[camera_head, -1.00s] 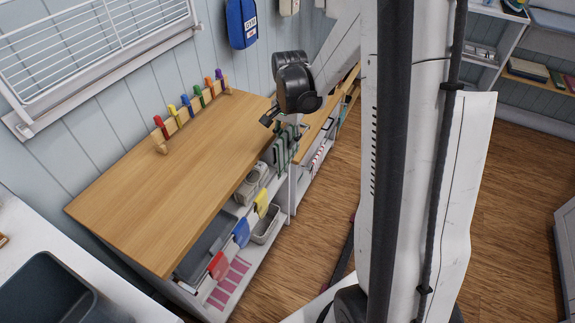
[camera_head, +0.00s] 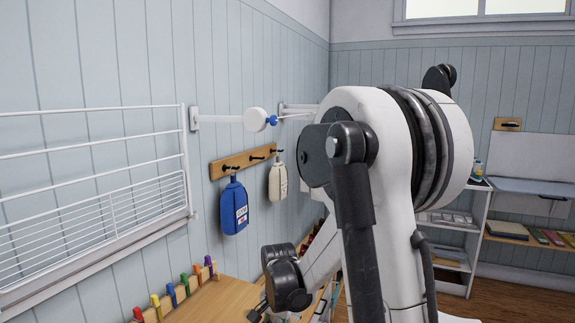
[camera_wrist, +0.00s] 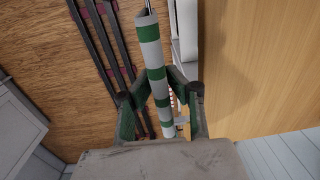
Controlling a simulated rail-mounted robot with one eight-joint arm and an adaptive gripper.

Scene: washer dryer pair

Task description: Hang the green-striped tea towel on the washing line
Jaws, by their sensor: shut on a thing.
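The green-striped tea towel (camera_wrist: 153,58), banded green and pale grey, is between the fingers of my gripper (camera_wrist: 160,92) in the wrist view. It shows as a narrow folded strip, reaching out past both sides of the fingers. In the head view my gripper's dark wrist end (camera_head: 285,283) is low in the picture; its fingertips and the towel are mostly cut off or hidden. The washing line (camera_head: 296,116) is a thin line running from a white round reel (camera_head: 255,119) with a blue knob (camera_head: 272,120), on a wall arm; my arm hides its far part.
A white wire rack (camera_head: 90,190) is on the wall at left. The wooden worktop (camera_head: 225,298) carries several coloured pegs (camera_head: 183,290).

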